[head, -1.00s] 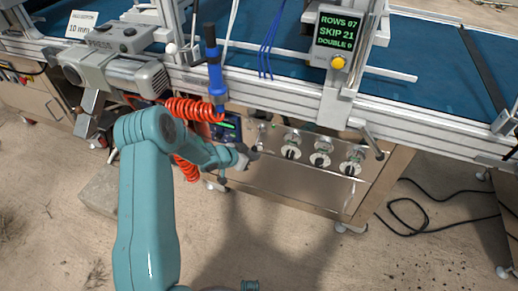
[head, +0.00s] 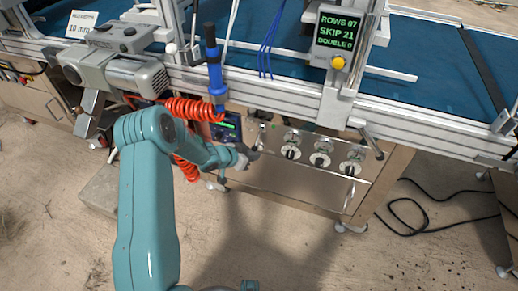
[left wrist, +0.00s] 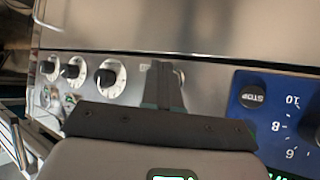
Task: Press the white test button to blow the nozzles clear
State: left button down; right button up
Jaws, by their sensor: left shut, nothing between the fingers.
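My left gripper (head: 254,154) is at the metal control panel (head: 310,184) below the conveyor, just left of the row of knobs. In the left wrist view its dark fingers (left wrist: 163,86) are shut with nothing between them and point at the steel panel face. Whether the fingertips touch the panel I cannot tell. My right gripper is not in view.
Three round knobs (head: 321,160) sit right of the gripper. A red coiled hose (head: 195,109) and blue-handled tool (head: 214,70) hang close above. A yellow button (head: 338,63) is under the green display.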

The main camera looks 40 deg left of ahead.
pick_arm(q)
jog(key=shift+w, duration=0.1)
dwell(0.5)
jog(key=shift+w+a, duration=0.15)
jog(key=shift+w, duration=0.2)
jog(key=shift+w+a+r+p, duration=0.1)
jog(key=shift+w+a+p, duration=0.05)
jog(key=shift+w+p, duration=0.4)
dwell(0.9)
jog(key=shift+s, duration=0.1)
jog(key=shift+s+d, duration=0.25)
jog(key=shift+s, duration=0.55)
jog(key=s, duration=0.2)
jog(key=s+d+b, duration=0.1)
jog(key=s, duration=0.2)
jog(key=shift+d, duration=0.2)
jog(key=shift+w, duration=0.1)
dwell(0.5)
